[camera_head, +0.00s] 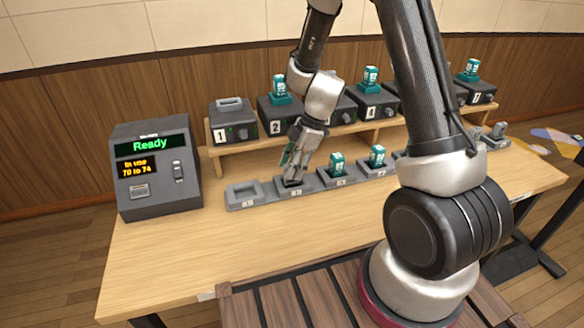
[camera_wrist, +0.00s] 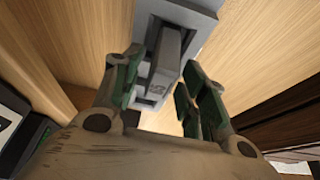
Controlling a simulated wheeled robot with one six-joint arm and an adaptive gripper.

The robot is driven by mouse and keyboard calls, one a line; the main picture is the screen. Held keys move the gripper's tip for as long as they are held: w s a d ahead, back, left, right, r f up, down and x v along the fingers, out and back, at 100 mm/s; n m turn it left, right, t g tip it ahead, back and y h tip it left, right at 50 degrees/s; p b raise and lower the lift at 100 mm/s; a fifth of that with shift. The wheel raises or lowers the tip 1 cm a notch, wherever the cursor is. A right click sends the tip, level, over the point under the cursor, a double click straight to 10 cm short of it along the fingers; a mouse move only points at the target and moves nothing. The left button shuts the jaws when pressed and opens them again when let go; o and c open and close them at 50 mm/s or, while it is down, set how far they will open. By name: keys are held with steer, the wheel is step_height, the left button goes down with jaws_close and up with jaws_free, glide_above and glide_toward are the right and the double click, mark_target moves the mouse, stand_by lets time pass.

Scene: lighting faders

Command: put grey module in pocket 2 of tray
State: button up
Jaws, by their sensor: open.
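A grey module (camera_wrist: 165,62) stands between the two fingers of my gripper in the wrist view, in or just over a grey pocket (camera_wrist: 190,15). My gripper (camera_head: 292,168) points down over the second pocket from the left of the grey tray row (camera_head: 296,192). Its green-padded fingers (camera_wrist: 163,84) are open, one on each side of the module, with a visible gap on the right. The module is mostly hidden by my gripper in the head view. The leftmost pocket (camera_head: 246,190) is empty. Pocket numbers are too small to read.
Teal modules (camera_head: 337,165) stand in the pockets to the right. A shelf behind holds numbered boxes (camera_head: 275,118), several with teal modules on top; box 1 (camera_head: 232,125) has none. A console (camera_head: 155,165) reading "Ready" stands at left. The front tabletop (camera_head: 200,255) is clear.

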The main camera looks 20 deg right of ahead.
steer(key=s+d+r+m+t+h, duration=0.1)
steer(key=s+d+r+m, duration=0.2)
steer(key=r, duration=0.7)
steer(key=s+d+r+m, duration=0.2)
steer(key=s+d+r, duration=0.15)
steer(key=r, duration=0.55)
steer(key=s+d+r+m+t+h, duration=0.1)
steer(key=s+d+r+m, duration=0.3)
steer(key=s+m, duration=0.2)
steer(key=s+d+r+m+t+h, duration=0.2)
steer(key=s+d+r+m, duration=0.2)
steer(key=s+m, duration=0.3)
steer(key=s, duration=0.3)
steer(key=shift+s+d+r+h, duration=0.2)
steer(key=shift+s+h, duration=0.05)
steer(key=shift+h, duration=0.05)
